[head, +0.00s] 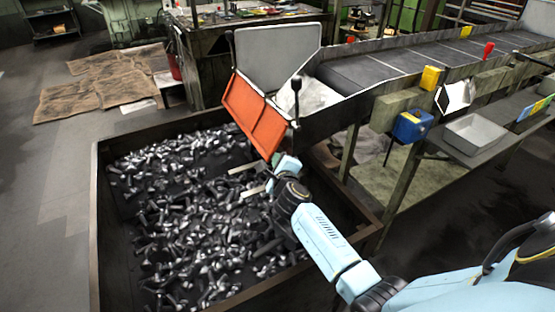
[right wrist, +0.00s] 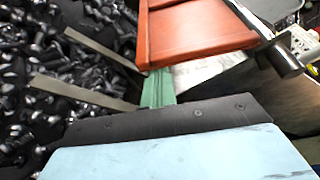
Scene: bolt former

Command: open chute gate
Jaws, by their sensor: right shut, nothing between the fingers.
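The chute gate (head: 255,115) is an orange-red panel, tilted across the low end of the chute above a bin of bolts. It also shows at the top of the right wrist view (right wrist: 195,35). A lever with a black knob (head: 296,84) stands upright at the gate's right side. My right gripper (head: 236,183) is just below the gate's lower edge, over the bolts, shut with nothing held. Its two thin fingers show at the left in the right wrist view (right wrist: 50,55). I cannot tell whether the gripper's body touches the gate. My left gripper is not in view.
The dark bin (head: 95,215) is full of loose metal bolts (head: 185,220). The conveyor (head: 400,62) runs from the chute to the upper right. A blue box (head: 412,127) and a grey tray (head: 475,134) are at the right. Open floor lies left of the bin.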

